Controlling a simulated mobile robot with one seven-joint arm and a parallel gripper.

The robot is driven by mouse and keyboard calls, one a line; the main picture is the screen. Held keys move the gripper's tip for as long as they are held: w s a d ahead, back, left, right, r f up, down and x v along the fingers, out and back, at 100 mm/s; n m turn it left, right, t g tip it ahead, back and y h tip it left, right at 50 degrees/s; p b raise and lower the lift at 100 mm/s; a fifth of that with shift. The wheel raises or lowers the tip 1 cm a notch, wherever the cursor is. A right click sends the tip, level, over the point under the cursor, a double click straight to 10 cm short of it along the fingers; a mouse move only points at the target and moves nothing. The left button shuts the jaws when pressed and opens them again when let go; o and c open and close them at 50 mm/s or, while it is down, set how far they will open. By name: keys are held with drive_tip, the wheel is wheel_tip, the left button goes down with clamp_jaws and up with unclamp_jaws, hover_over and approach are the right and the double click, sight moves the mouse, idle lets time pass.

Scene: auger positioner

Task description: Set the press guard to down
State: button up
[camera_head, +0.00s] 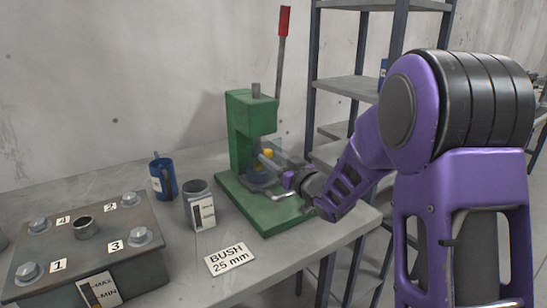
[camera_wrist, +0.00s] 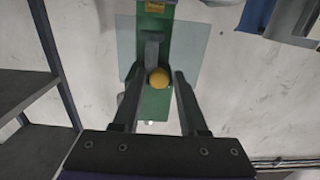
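The green press (camera_head: 252,118) stands on the bench with a red-tipped lever (camera_head: 283,22) rising above it. Its clear guard (camera_head: 291,160) is a see-through panel at the front; it also shows in the wrist view (camera_wrist: 190,52). I cannot tell the guard's exact angle. A yellow knob (camera_wrist: 159,77) shows by the panel, and in the head view (camera_head: 267,153). My gripper (camera_head: 285,188) is in front of the press. In the wrist view its fingers (camera_wrist: 160,74) are apart, one on each side of the knob, with small gaps visible. The fingertips are hard to see in the head view.
A grey container (camera_head: 199,207), a blue mug (camera_head: 163,178) and a "BUSH 25 mm" card (camera_head: 229,259) are left of the press. A bolted metal block (camera_head: 90,243) with numbered labels is at front left. Shelving (camera_head: 352,87) stands behind, close to my arm.

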drive_tip(key=shift+o, duration=1)
drive_tip(key=shift+r, duration=0.1)
drive_tip(key=v, duration=1.7)
drive_tip(key=shift+s+d, duration=0.15)
